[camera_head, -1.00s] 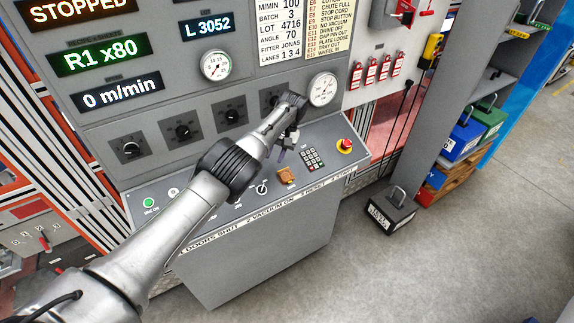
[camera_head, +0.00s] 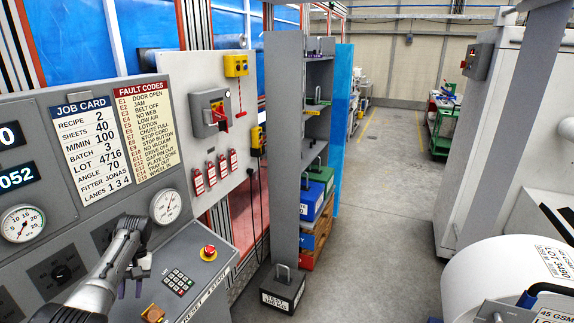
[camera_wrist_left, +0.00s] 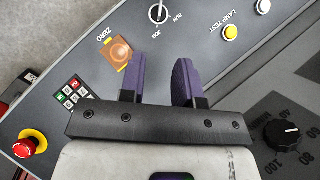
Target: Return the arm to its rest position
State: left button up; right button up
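My left arm comes in at the lower left of the head view and reaches over the sloped control desk (camera_head: 206,283). My left gripper (camera_head: 130,288) hangs in front of the panel, below and left of a round gauge (camera_head: 165,208). In the left wrist view its two purple fingers (camera_wrist_left: 157,80) stand apart with nothing between them. Beyond them lies the desk face, with the orange ZERO button (camera_wrist_left: 118,50) and the RUN/JOG switch (camera_wrist_left: 158,13). My right arm and gripper are not in view.
A red stop button (camera_head: 208,252) sits on the desk near the gripper. A grey shelf unit (camera_head: 287,150) with coloured bins stands to the right. A labelled block with a handle (camera_head: 283,290) is on the floor. Open floor (camera_head: 380,220) lies beyond; a large white roll (camera_head: 505,270) is at lower right.

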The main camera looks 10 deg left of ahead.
pick_arm(q)
jog(key=w+d+r+m+t+y, duration=0.2)
jog(key=w+r+t, duration=0.35)
jog(key=r, duration=0.35)
jog(key=w+d+r+m+t+y, duration=0.2)
jog(key=w+d+r+t, duration=0.15)
jog(key=w+r, duration=0.5)
jog(key=s+d+r+m+t, duration=0.35)
jog(key=d+r+t, duration=0.35)
jog(key=d+r, duration=0.3)
jog(key=s+d+f+m+t+h, duration=0.1)
jog(key=s+d+f+t, duration=0.1)
jog(key=s+d+f, duration=0.4)
jog(key=s+d+f+m+t+h, duration=0.1)
jog(key=s+d+f+h, duration=0.1)
jog(key=s+d+f, duration=0.45)
jog(key=s+f+g+h, duration=0.1)
jog(key=s+f+g, duration=0.9)
jog(key=s+f, duration=2.4)
jog(key=w+p+v, duration=0.2)
jog(key=p+v, duration=0.9)
jog(key=v, duration=0.1)
jog(key=w+r+p+v, duration=0.1)
jog(key=w+p+v, duration=0.1)
jog(key=p+v, duration=0.9)
jog(key=shift+a+r+n+p, duration=0.3)
jog(key=shift+r+n+p, duration=0.1)
jog(key=shift+r, duration=0.35)
